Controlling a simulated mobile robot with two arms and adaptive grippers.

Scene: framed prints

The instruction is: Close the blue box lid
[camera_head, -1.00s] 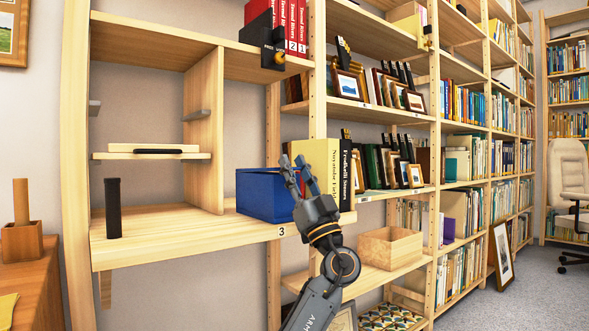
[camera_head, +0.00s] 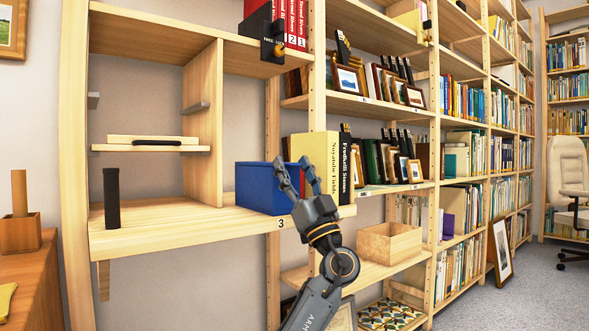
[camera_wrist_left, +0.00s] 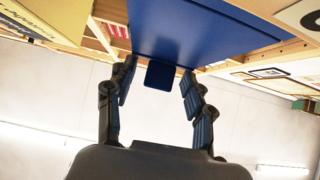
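The blue box (camera_head: 262,190) stands on the wooden shelf, left of the yellow book. From the head view I cannot tell how far its lid is shut. My left gripper (camera_head: 294,168) is at the box's right front side, fingers apart and empty, hiding part of the box's right end. In the left wrist view a broad blue panel of the box (camera_wrist_left: 200,30) fills the top, with a small blue tab (camera_wrist_left: 160,76) at its edge. The tab shows between the two spread fingers of my left gripper (camera_wrist_left: 160,88); contact is not clear. My right gripper is not in view.
The yellow book (camera_head: 317,160) and a black book stand right of the box. The shelf (camera_head: 170,232) is clear left of the box up to a black upright object (camera_head: 112,200). A wooden bin (camera_head: 390,243) sits lower right.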

